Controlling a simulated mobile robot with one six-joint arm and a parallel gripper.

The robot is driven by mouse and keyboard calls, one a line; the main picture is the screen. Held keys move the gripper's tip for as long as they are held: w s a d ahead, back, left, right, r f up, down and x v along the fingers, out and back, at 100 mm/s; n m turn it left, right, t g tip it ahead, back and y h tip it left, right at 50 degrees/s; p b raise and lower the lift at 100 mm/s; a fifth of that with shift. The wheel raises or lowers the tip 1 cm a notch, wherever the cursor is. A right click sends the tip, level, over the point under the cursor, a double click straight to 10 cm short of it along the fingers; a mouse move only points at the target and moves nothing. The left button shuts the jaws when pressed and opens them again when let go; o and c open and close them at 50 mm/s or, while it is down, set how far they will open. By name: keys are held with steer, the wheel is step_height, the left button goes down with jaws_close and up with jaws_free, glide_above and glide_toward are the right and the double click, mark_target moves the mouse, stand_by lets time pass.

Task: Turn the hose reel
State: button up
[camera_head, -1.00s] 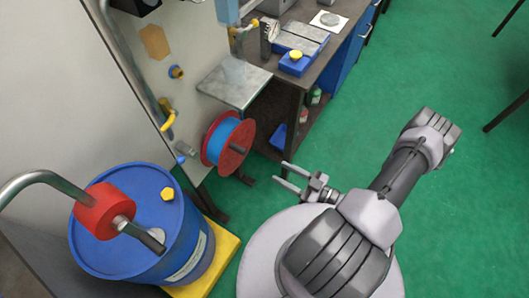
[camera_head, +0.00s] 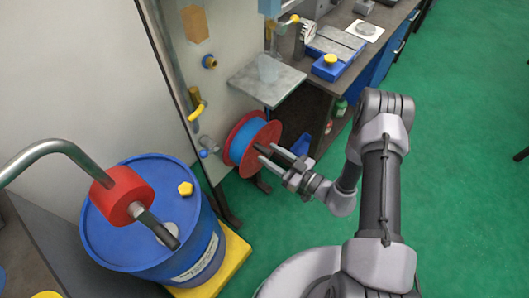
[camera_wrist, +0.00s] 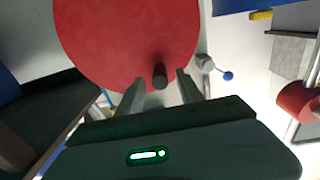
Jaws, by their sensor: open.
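The hose reel (camera_head: 247,139) has two red flanges with blue hose wound between them and is mounted low by the wall panel. In the wrist view its red outer flange (camera_wrist: 120,35) fills the upper left, with a dark stub handle (camera_wrist: 159,72) sticking out near its lower edge. My gripper (camera_head: 269,155) is at the reel's right side and points at the flange. In the wrist view its two fingers are open on either side of the handle, with gaps showing to both. How deep the handle sits between the fingers is hard to tell.
A blue drum (camera_head: 150,245) stands on a yellow pallet (camera_head: 230,265) at left, with a red-bodied pump and curved pipe on top. A grey shelf (camera_head: 266,80) juts out above the reel. A workbench (camera_head: 385,16) stands behind. The green floor at right is clear.

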mark_target(264, 150)
steer(key=shift+b+x, duration=0.3)
steer(key=shift+x, duration=1.35)
jaws_close()
